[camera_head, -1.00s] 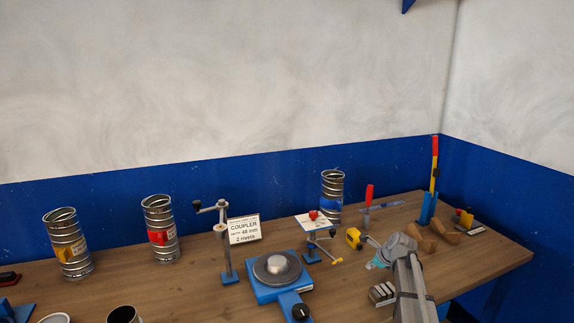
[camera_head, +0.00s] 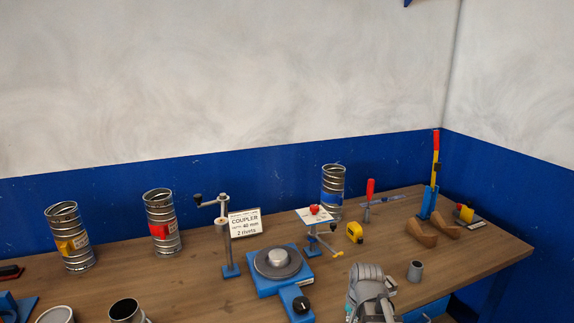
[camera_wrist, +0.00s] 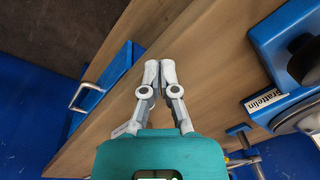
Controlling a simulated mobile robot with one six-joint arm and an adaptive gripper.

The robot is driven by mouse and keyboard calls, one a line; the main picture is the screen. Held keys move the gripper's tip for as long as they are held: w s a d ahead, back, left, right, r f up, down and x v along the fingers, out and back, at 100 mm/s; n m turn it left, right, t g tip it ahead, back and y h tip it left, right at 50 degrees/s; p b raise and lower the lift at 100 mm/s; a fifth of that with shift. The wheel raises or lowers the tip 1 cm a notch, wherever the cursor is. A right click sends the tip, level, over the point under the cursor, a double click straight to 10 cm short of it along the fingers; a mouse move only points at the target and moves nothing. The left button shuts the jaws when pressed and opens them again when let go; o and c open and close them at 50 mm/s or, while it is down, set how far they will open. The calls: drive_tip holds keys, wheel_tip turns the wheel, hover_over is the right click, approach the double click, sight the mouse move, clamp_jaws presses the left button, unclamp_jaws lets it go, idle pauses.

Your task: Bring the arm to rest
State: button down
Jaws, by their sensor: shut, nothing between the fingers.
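My gripper (camera_wrist: 160,72) shows in the wrist view with its two grey fingers together and nothing between them. It hangs above bare wooden bench top near the bench's front edge. In the head view my arm (camera_head: 370,293) is folded low at the bottom, right of the blue turntable device (camera_head: 278,266); the fingers cannot be made out there. In the wrist view part of a blue device (camera_wrist: 285,50) lies to the right, apart from the fingers.
A blue drawer with a metal handle (camera_wrist: 82,98) is beside the bench edge.

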drive_tip(key=s+a+n+g+h, duration=0.1)
drive_tip(key=s+n, duration=0.3)
drive_tip(key=s, duration=0.2)
drive_tip(key=shift+n, duration=0.4)
drive_tip(key=shift+a+f, duration=0.1)
idle(1.0)
